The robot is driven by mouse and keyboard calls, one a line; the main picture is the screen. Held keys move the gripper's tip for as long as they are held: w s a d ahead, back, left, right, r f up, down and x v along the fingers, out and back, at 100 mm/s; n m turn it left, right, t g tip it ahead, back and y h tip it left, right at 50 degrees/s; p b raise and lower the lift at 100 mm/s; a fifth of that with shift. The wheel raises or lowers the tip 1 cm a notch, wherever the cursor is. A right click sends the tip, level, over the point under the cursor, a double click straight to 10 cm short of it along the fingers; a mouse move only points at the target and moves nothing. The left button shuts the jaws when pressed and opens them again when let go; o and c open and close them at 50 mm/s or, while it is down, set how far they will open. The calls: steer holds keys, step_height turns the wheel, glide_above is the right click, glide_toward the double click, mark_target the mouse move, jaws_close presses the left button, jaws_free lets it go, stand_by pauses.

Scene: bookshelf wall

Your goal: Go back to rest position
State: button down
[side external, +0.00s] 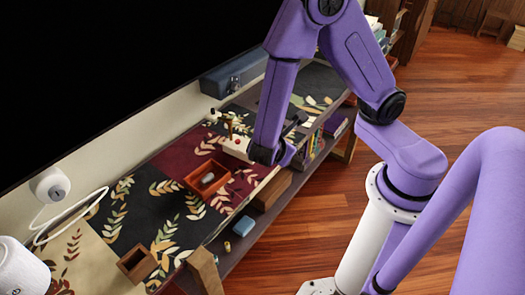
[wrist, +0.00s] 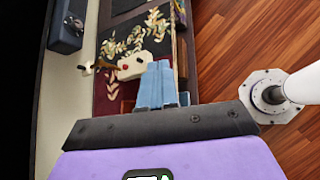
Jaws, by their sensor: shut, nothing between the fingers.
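My gripper (wrist: 156,72) shows in the wrist view as two blue fingers pressed together, with nothing held between them. It hangs over the shelf top near a white object with red spots (wrist: 133,66); I cannot tell whether they touch. In the side external view my purple arm reaches over the shelf from the right, and its lower end is beside the same white object (side external: 236,144). The fingers are hidden there behind my arm.
A red-brown open box (side external: 187,181) with a grey item stands on the patterned cloth. A small wooden box (side external: 122,266) is nearer the front left. A blue-grey case (side external: 215,84) sits along the wall. Wooden floor (side external: 290,235) lies open to the right.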

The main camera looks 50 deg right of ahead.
steer(key=s+a+r+m+g+y, duration=0.2)
steer(key=s+r+m+g+y, duration=0.1)
steer(key=s+r+y, duration=0.7)
steer(key=s+m, duration=0.1)
steer(key=s, duration=0.3)
steer(key=shift+s+a+r+m+g, duration=0.25)
steer(key=shift+r+m+g, duration=0.05)
steer(key=shift+r+g, duration=0.1)
